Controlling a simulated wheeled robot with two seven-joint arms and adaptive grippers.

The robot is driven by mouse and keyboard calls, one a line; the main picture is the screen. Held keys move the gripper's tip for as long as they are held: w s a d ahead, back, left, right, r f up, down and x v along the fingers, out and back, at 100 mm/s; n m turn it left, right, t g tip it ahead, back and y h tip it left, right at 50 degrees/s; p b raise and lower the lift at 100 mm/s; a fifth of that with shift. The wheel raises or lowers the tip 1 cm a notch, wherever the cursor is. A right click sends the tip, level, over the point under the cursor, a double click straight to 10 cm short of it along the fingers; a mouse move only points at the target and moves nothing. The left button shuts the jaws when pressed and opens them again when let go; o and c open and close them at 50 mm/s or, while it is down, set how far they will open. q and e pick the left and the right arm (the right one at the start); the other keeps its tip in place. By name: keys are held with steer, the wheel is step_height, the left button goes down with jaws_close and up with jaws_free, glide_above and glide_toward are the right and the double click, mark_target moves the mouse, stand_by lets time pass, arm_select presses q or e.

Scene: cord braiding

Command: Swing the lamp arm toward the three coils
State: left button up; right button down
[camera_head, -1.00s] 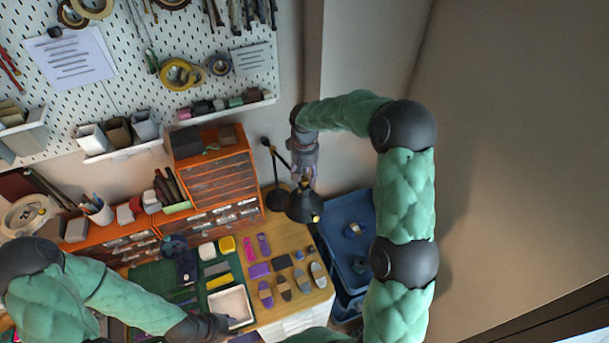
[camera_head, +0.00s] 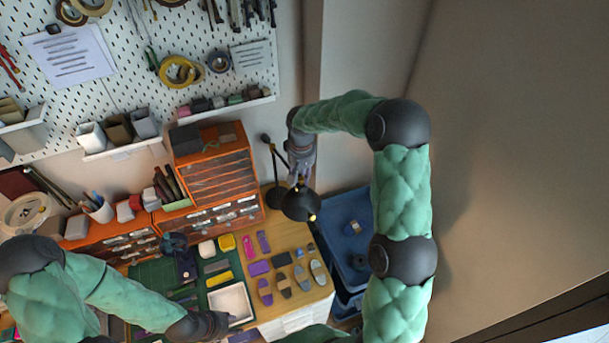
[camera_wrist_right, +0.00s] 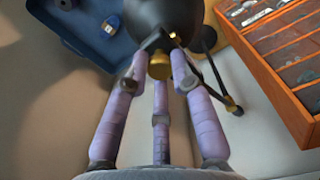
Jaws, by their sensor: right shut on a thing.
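The black desk lamp stands at the table's back right corner, with its round lamp head (camera_head: 300,205) tilted over the right edge and its thin arm (camera_head: 272,155) rising behind. My right gripper (camera_head: 301,180) is shut on the lamp at the top of its head. In the right wrist view the fingers (camera_wrist_right: 158,88) close around a brass knob (camera_wrist_right: 158,66) beside the dark lamp head (camera_wrist_right: 160,18). Several oblong banded pieces (camera_head: 284,286) lie on the wooden table; I cannot tell which things are the three coils. My left gripper (camera_head: 232,324) is by the white tray (camera_head: 232,286), its fingers unclear.
An orange drawer cabinet (camera_head: 215,175) stands close left of the lamp. A blue bin (camera_head: 350,215) is right of the table. A green mat (camera_head: 150,285) holds small tools and blocks. The pegboard wall (camera_head: 120,70) is behind.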

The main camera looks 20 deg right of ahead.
steer(key=w+a+m+b, duration=0.1)
steer(key=a+m+b, duration=0.2)
steer(key=a, duration=0.6)
steer(key=shift+w+a+m+b, duration=0.25)
steer(key=shift+a+m+b, duration=0.05)
steer(key=shift+m, duration=0.2)
steer(key=c, duration=1.1)
jaws_free()
steer(key=shift+o, duration=0.2)
step_height(320, 180, up, 12)
